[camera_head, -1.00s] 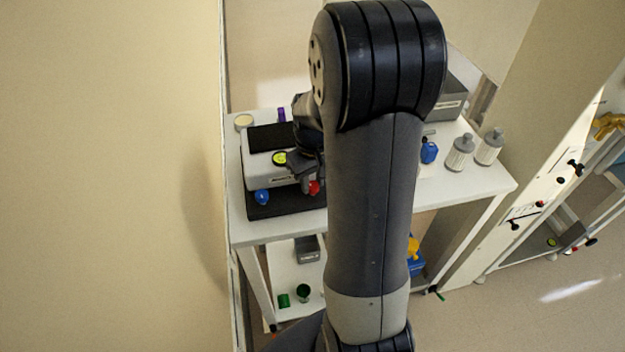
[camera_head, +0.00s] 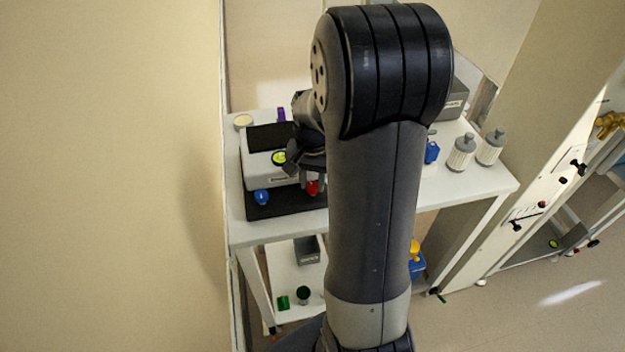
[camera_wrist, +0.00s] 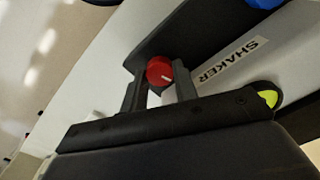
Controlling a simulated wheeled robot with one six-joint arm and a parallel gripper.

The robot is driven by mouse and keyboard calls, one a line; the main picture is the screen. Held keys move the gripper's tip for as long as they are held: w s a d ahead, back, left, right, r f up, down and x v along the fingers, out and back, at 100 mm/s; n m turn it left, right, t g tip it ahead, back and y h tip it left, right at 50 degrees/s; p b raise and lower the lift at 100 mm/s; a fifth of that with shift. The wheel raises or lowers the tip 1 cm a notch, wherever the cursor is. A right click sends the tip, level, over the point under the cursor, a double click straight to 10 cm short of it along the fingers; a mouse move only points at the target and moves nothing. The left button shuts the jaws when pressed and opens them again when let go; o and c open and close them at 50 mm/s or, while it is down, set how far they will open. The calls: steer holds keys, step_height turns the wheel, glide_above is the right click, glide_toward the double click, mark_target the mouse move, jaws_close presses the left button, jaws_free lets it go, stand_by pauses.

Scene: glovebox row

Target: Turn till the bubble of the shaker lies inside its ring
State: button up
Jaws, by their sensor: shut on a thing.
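The shaker (camera_head: 257,173) is a pale box with a dark top, on the bench at left. Its yellow-green bubble level (camera_head: 279,158) is on the top, with its right edge close to my gripper; the bubble against its ring is too small to judge. In the wrist view the level (camera_wrist: 269,97) is partly hidden by my gripper body. A blue knob (camera_head: 261,197) and a red knob (camera_head: 312,188) are at the shaker's front corners. My gripper (camera_wrist: 160,85) is shut on the red knob (camera_wrist: 159,71), one finger on either side, beside the SHAKER label (camera_wrist: 227,61).
Two grey-capped bottles (camera_head: 460,155) and a blue item (camera_head: 432,152) stand to the right. A cream wall is close on the left. My arm hides the bench's middle.

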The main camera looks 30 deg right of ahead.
mark_target(312, 184)
steer(key=shift+m, duration=0.4)
steer(key=o, duration=1)
steer(key=shift+r, duration=0.1)
step_height(312, 184, up, 11)
steer(key=shift+f+b, duration=0.15)
steer(key=shift+b, duration=0.15)
steer(key=shift+f, duration=0.1)
step_height(312, 184, down, 11)
steer(key=shift+r+p, duration=0.1)
steer(key=shift+p, duration=0.2)
steer(key=shift+n, duration=0.3)
